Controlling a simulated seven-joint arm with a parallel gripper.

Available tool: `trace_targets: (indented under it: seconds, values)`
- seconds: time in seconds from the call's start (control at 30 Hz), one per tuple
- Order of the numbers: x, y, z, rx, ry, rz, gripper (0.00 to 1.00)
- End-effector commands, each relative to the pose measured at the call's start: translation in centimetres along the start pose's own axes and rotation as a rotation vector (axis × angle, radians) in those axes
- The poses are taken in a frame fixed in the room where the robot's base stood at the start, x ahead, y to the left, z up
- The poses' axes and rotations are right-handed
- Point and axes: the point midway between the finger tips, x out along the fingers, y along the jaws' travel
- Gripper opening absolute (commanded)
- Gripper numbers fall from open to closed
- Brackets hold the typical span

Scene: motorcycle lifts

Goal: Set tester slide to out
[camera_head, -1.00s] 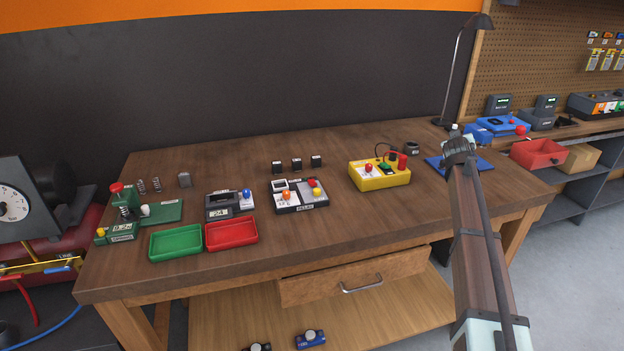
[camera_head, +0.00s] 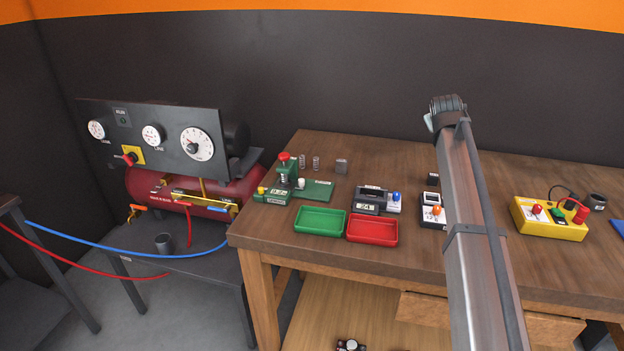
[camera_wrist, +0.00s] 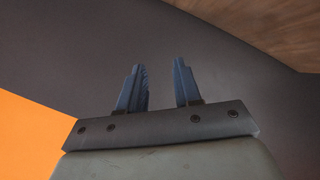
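Several small testers stand on the wooden bench in the head view; I cannot tell which one the task means, and no slide marking is readable. A green spring tester (camera_head: 275,195) with red, white and yellow knobs is at the left. A dark grey tester (camera_head: 369,203) with a blue knob stands right of it. A black-and-white unit (camera_head: 431,219) with an orange knob is partly hidden by my arm. A yellow box (camera_head: 548,224) with red and green parts is at the right. My gripper (camera_wrist: 160,88) shows in the wrist view, fingers apart and empty, away from the testers.
A green tray (camera_head: 320,233) and a red tray (camera_head: 372,243) lie along the front of the bench (camera_head: 300,262). Small springs (camera_head: 316,163) and a grey block (camera_head: 341,166) stand behind. A red compressor (camera_head: 180,195) with a gauge panel (camera_head: 155,135) and hoses is at the left.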

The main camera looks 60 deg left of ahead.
Motion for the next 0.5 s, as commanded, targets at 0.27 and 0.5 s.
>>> trace_targets:
  seconds: [0.27,0.5]
  values:
    - [-7.1,-19.5,-4.5,-0.015,-0.194,-0.406,0.33]
    - [-15.1,-31.1,-6.2,-0.092,-0.33,-0.686,0.33]
